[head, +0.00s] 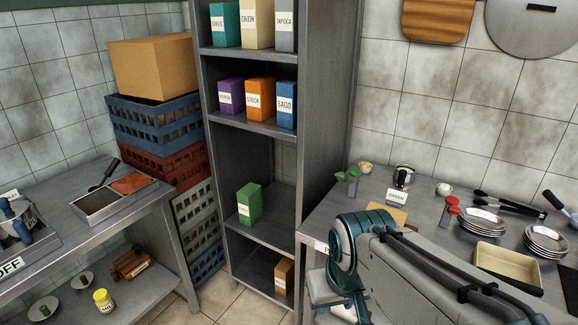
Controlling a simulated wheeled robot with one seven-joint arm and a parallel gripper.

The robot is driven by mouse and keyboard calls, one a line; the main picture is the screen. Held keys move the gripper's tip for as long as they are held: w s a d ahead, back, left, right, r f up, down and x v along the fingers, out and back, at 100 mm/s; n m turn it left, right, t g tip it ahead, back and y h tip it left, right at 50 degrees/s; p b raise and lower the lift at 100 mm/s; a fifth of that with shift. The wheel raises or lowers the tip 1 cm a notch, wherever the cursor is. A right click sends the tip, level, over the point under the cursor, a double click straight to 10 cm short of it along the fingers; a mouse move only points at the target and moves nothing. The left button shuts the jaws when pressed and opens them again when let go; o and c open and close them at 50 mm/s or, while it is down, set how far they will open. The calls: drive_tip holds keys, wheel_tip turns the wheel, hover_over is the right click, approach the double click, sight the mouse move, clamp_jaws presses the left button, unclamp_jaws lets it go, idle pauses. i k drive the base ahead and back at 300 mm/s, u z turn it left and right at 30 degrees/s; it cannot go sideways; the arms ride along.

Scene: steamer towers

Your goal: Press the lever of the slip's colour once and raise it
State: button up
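On the steel counter at the right, a green-topped lever-like piece (348,178) stands near the back left edge. A red-topped one (449,210) stands further right. A small white slip (397,197) with dark print stands in front of a dark metal vessel. My arm's grey and teal links cross the lower right and cover part of the counter. My gripper's fingers do not show, and nothing is seen touching either lever.
The counter (318,212) also holds stacked plates (548,241), a cream pan (508,263), a tan board (391,214) and dark utensils. A steel shelf of boxes (259,234) stands left of it. Stacked crates (168,148) and another steel table (80,240) are further left.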

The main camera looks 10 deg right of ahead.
sight(341, 176)
drive_tip(key=i, duration=1.2)
drive_tip(key=z, duration=0.8)
